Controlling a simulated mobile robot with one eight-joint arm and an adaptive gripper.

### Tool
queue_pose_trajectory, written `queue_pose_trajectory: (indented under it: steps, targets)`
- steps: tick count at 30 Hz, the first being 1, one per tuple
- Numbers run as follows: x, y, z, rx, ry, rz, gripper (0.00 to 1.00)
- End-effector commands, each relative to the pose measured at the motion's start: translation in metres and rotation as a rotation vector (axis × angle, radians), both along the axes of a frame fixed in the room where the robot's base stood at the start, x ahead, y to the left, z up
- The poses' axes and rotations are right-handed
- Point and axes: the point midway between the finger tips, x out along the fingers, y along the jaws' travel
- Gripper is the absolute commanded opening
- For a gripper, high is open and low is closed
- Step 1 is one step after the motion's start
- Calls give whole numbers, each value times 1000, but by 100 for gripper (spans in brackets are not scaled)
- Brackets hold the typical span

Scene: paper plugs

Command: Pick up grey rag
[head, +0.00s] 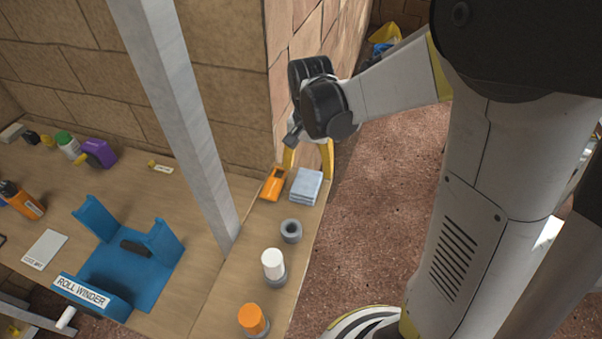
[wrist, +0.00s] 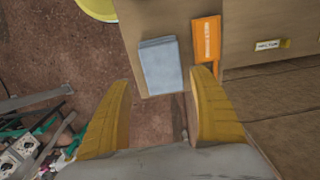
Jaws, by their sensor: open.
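The grey rag (head: 306,186) is a folded, pale blue-grey stack lying flat on the wooden bench near its right edge. In the wrist view the rag (wrist: 161,66) lies ahead of my fingertips, between their lines. My gripper (head: 309,152) hangs at the bench's back right corner, with yellow fingers just behind the rag. In the wrist view my gripper (wrist: 163,92) has its two yellow fingers wide apart with nothing between them. The fingers look apart from the rag.
An orange tool (head: 273,184) lies beside the rag on its left. A grey ring (head: 291,230), a white-topped item (head: 272,264) and an orange-topped item (head: 252,319) line the bench's right side. A metal post (head: 185,120) and brick wall (head: 225,80) stand close. A blue roll winder (head: 130,262) is left.

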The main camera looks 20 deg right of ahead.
Motion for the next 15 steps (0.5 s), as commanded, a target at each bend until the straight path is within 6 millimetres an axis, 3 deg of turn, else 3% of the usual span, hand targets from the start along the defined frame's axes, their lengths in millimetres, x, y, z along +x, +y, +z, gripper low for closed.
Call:
queue_pose_trajectory:
  steps: [3, 8, 15]
  targets:
    - [1, 0, -16, -1, -1, 1, 72]
    - [0, 1, -24, 0, -1, 2, 72]
    - [1, 5, -61, 0, -1, 2, 72]
